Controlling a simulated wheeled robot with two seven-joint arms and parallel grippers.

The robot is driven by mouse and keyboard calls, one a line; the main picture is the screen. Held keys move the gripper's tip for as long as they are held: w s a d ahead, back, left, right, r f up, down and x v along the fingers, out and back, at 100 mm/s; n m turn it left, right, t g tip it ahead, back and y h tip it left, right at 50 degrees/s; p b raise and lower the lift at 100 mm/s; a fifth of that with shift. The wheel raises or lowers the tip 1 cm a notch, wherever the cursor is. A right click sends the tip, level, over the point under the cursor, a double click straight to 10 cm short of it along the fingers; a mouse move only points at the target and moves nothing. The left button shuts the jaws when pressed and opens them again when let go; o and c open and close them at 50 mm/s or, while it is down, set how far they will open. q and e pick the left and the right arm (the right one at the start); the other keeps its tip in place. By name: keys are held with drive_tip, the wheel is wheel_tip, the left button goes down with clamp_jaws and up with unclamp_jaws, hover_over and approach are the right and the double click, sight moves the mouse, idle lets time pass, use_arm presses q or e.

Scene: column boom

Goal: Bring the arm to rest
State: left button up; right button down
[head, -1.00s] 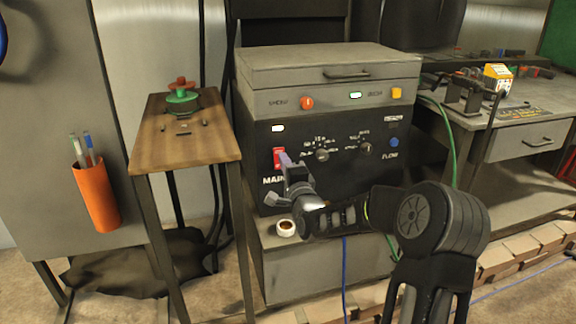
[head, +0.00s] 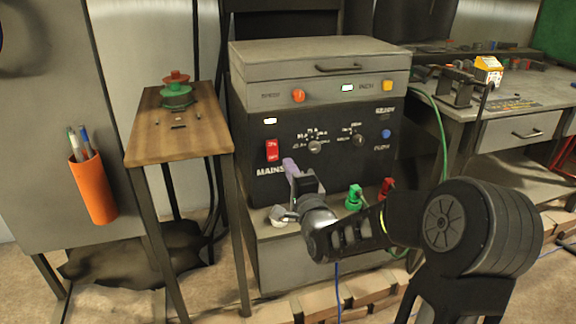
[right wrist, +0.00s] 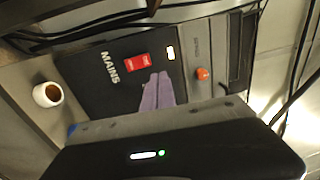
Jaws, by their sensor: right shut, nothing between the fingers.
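My right arm reaches in from the lower right in the head view. Its right gripper (head: 290,166) has purple fingers that are shut and empty. They are in front of the dark panel of the power unit (head: 330,165), below and right of the red MAINS switch (head: 272,150). A gap between fingers and switch shows in the head view. My left gripper is not in view.
A wooden-topped stand (head: 150,140) with a green and red knob piece (head: 176,92) is left of the unit. Green (head: 353,197) and red (head: 387,189) plugs sit low on the panel. A workbench (head: 515,108) is at right.

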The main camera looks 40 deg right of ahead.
idle(0.5)
drive_tip(key=s+a+f+n+g+y, duration=0.25)
drive_tip(key=a+f+n, duration=0.2)
drive_tip(key=f, duration=0.55)
drive_tip(key=s+a+f+n+g+y, duration=0.2)
drive_tip(key=a+f+n+g, duration=0.3)
drive_tip(key=f, duration=0.6)
drive_tip(key=s+a+f+n+g+y, duration=0.25)
drive_tip(key=a+f, duration=0.35)
drive_tip(key=f, duration=0.4)
drive_tip(key=s+a+f+n+g+y, duration=0.2)
drive_tip(key=s+a+f+n+g, duration=0.2)
drive_tip(key=s+a+f, duration=0.55)
drive_tip(key=s+a+f+n+g+y, duration=0.1)
drive_tip(key=s+a+f+n+g, duration=0.45)
drive_tip(key=s+a, duration=0.7)
wheel_tip(320, 180, up, 21)
drive_tip(key=m+t+p, duration=0.1)
drive_tip(key=t+p, duration=0.1)
drive_tip(key=p, duration=2)
drive_tip(key=shift+s, duration=0.15)
drive_tip(key=shift+r+m, duration=0.1)
drive_tip(key=shift+m, duration=0.15)
